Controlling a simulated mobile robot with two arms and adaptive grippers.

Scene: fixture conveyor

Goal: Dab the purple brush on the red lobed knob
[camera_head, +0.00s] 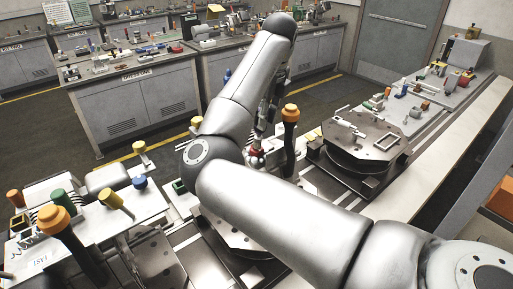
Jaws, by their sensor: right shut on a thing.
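My right arm comes in from the lower right and bends back over the fixture. Its gripper (262,138) points down just left of a dark post with an orange top, partly hidden behind my own arm. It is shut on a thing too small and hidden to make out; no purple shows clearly. A small red part (257,153), which looks like the red lobed knob, shows right at the fingertips, above a grey round fixture plate (235,232). I cannot tell whether anything touches it. My left gripper is not in view.
The dark post with an orange top (290,113) stands close beside the gripper. A second fixture plate (345,145) sits farther along the conveyor. Another orange-topped post (54,219) and several coloured knobs stand at the lower left. Workbenches (150,100) line the back.

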